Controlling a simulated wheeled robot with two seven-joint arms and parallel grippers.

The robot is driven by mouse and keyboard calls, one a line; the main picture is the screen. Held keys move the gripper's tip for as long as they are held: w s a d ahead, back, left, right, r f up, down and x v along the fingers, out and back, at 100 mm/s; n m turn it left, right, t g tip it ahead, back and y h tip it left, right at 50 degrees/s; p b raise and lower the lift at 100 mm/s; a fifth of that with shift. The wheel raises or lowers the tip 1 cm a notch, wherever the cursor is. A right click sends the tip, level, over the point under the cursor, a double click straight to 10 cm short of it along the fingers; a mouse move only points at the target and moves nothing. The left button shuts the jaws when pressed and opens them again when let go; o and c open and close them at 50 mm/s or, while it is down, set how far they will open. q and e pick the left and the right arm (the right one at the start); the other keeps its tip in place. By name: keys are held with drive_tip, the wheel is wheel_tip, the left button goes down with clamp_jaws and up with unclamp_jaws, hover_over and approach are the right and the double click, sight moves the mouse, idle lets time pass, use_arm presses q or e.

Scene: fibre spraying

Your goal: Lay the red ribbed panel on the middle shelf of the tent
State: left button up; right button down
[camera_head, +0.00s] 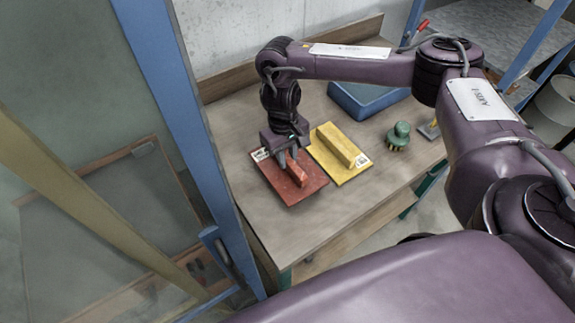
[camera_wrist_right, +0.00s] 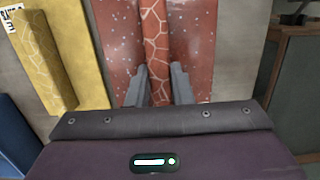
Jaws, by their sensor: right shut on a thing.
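The red ribbed panel (camera_head: 275,184) lies on the wooden table, near its left end. It is a flat red plate with one raised rib along its middle. My right gripper (camera_head: 291,161) reaches down over it from above and is shut on the rib. In the right wrist view the two fingers (camera_wrist_right: 160,90) stand on either side of the rib (camera_wrist_right: 156,38), which has a pale cracked pattern. The panel looks flat on the table; I cannot tell whether it is lifted slightly. My left gripper is not in view. The tent's middle shelf cannot be made out clearly.
A yellow ribbed panel (camera_head: 326,163) lies close beside the red one, to the right. A blue tray-like block (camera_head: 362,98) and a green knobbed object (camera_head: 399,136) stand farther right on the table (camera_head: 230,135). A blue post (camera_head: 172,75) and a glass-like pane rise at the left.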

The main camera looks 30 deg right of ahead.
sight(288, 166)
drive_tip(key=shift+f+b, duration=0.5)
drive_tip(key=shift+f, duration=1.3)
drive_tip(key=c, duration=1.3)
unclamp_jaws()
drive_tip(key=shift+f, duration=0.15)
